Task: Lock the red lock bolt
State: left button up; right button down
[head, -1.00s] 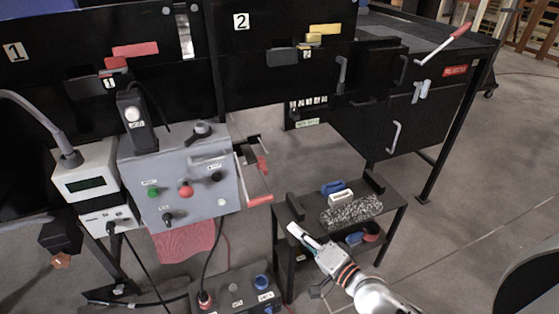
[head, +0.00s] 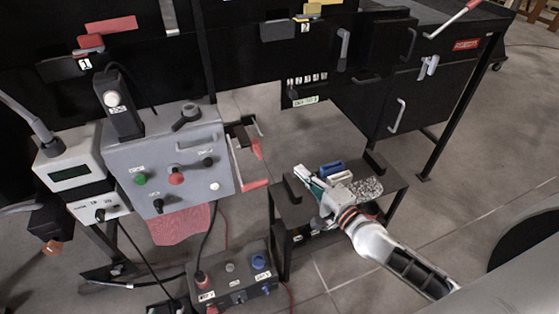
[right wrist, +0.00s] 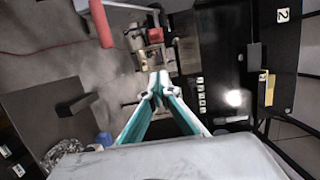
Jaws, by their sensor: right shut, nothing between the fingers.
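Red latch-like parts are on the black panel at upper left in the head view: a red bar (head: 110,24) and a smaller red piece (head: 90,42) above the label 1. I cannot tell for sure which is the lock bolt, or its lock position. My right gripper (head: 301,172) is shut and empty, over the low black bench, well right of and below these red parts. In the right wrist view its fingertips (right wrist: 158,85) meet with nothing between them. My left gripper is not in view.
A grey control box (head: 165,165) with a red-handled frame (head: 255,184) stands left of my right gripper. The low bench (head: 290,208) holds blue and white blocks and a speckled block. Yellow parts (head: 315,12) sit on the panel by label 2. Open floor lies at right.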

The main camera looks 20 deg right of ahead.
aim_at(259, 158)
jog(key=w+a, duration=0.6)
jog(key=w, duration=0.3)
jog(key=shift+w+a+p, duration=0.15)
jog(key=shift+a+p, duration=0.2)
jog(key=shift+a, duration=0.1)
jog(key=a+p, duration=0.1)
jog(key=a, duration=0.2)
jog(key=shift+r, duration=0.1)
dwell(0.3)
